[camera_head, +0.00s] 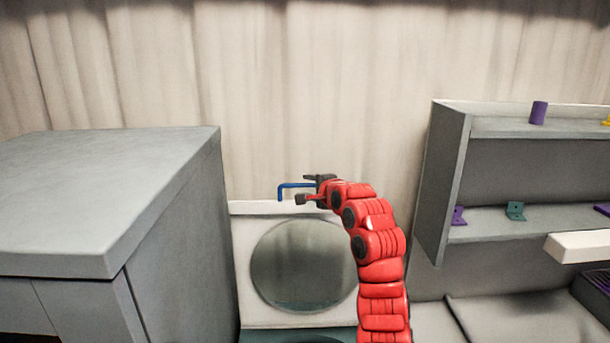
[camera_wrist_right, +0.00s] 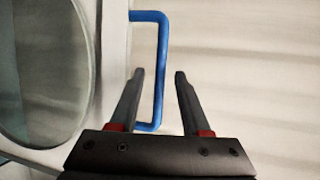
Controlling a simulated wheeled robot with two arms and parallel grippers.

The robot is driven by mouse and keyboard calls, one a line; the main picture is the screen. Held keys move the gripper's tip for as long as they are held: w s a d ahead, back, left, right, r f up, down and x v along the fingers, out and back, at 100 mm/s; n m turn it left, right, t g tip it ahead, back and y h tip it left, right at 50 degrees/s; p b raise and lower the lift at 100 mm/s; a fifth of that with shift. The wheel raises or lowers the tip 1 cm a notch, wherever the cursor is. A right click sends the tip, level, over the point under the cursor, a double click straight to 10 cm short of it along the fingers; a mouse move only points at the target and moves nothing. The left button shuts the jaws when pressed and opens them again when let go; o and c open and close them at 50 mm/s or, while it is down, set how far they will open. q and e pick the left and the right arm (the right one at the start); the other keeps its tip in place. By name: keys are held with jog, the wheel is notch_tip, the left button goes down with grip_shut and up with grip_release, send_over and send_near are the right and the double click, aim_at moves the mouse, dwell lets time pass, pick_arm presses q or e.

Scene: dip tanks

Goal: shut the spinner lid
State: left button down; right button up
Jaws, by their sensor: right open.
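The spinner lid (camera_head: 240,262) stands raised and upright, a white panel with a large round grey window. A blue bar handle (camera_head: 283,190) sticks up from its top edge. My right gripper (camera_head: 306,189) is open at the right part of this handle. In the right wrist view, the handle (camera_wrist_right: 163,50) shows between the two open fingers (camera_wrist_right: 160,76), apart from both along most of its length; its lower bend is partly hidden by a finger. The lid (camera_wrist_right: 112,60) is at the left there. My left gripper is not in view.
A large grey cabinet (camera_head: 110,190) stands close at the left of the lid. At the right is a grey shelf unit (camera_head: 448,190) with purple, teal and yellow parts. A white ledge (camera_head: 585,246) juts out below it. A pale curtain (camera_head: 330,90) hangs behind.

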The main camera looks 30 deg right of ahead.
aim_at(306, 186)
jog(key=shift+p+x, duration=0.35)
jog(key=shift+x, duration=0.7)
jog(key=shift+w+f, duration=0.15)
jog(key=shift+w, duration=0.3)
grip_shut()
dwell(0.4)
